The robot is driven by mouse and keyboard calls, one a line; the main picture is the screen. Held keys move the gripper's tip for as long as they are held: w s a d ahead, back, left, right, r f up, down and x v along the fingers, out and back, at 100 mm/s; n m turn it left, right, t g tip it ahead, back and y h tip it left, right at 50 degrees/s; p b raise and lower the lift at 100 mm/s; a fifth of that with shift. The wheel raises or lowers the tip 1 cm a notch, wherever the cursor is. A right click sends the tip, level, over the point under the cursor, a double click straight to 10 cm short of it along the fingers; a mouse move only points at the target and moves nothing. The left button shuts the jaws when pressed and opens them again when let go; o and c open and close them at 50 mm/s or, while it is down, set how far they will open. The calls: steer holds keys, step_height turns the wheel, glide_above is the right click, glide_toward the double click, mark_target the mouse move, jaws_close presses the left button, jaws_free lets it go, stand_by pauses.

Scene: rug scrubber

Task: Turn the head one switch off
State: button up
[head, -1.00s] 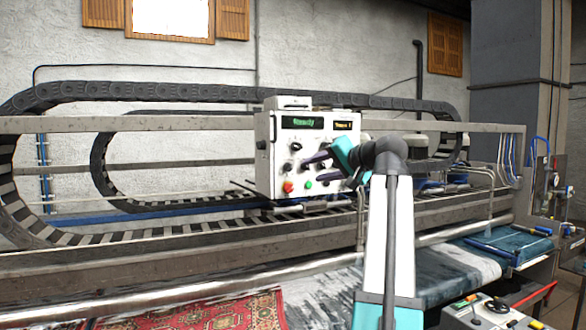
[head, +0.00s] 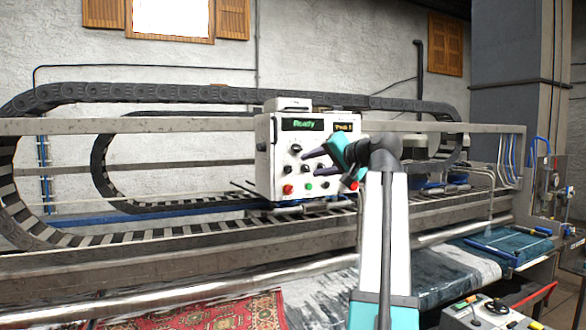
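A white control box (head: 272,160) hangs on the machine's rail in the head view. Its front has a green "Ready" display (head: 302,124), a small orange display (head: 342,127), several black knobs or switches (head: 295,149), and red and green buttons. Which switch is head one is too small to read. My gripper (head: 312,156) is in front of the panel's middle, its dark fingers pointing left toward the knobs. My teal wrist covers the panel's right part. I cannot tell whether the fingers touch a switch or how far apart they are.
A horizontal metal rail (head: 200,125) and a looping cable chain (head: 60,95) run behind the box. A red patterned rug (head: 220,312) lies below left. A second control panel (head: 495,312) with a red handle stands at the lower right.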

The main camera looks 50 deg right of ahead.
mark_target(290, 169)
steer(key=p+x, duration=0.3)
steer(key=x, duration=0.7)
steer(key=shift+w+d+f, duration=0.1)
steer(key=shift+w+f, duration=0.05)
steer(key=shift+w, duration=0.2)
jaws_close()
steer(key=shift+n+b, duration=0.4)
steer(key=shift+b, duration=0.1)
steer(key=shift+n+g+h+b, duration=0.5)
steer(key=shift+n+h+b, duration=0.1)
steer(key=shift+n+b, duration=0.45)
steer(key=n+b, duration=0.1)
steer(key=n+h+b, duration=0.1)
steer(key=n+b, duration=0.1)
steer(key=shift+w+a+g+h, duration=0.1)
steer(key=shift+a+g+h, duration=0.2)
steer(key=shift+g, duration=0.1)
steer(key=n+b, duration=0.1)
steer(key=n+h+b, duration=0.1)
steer(key=shift+a+n+g, duration=0.15)
steer(key=shift+n+g, duration=0.15)
steer(key=shift+n, duration=0.05)
steer(key=shift+w+a+n+h+b, duration=0.1)
steer(key=shift+n+h+b, duration=1)
steer(key=shift+n, duration=0.6)
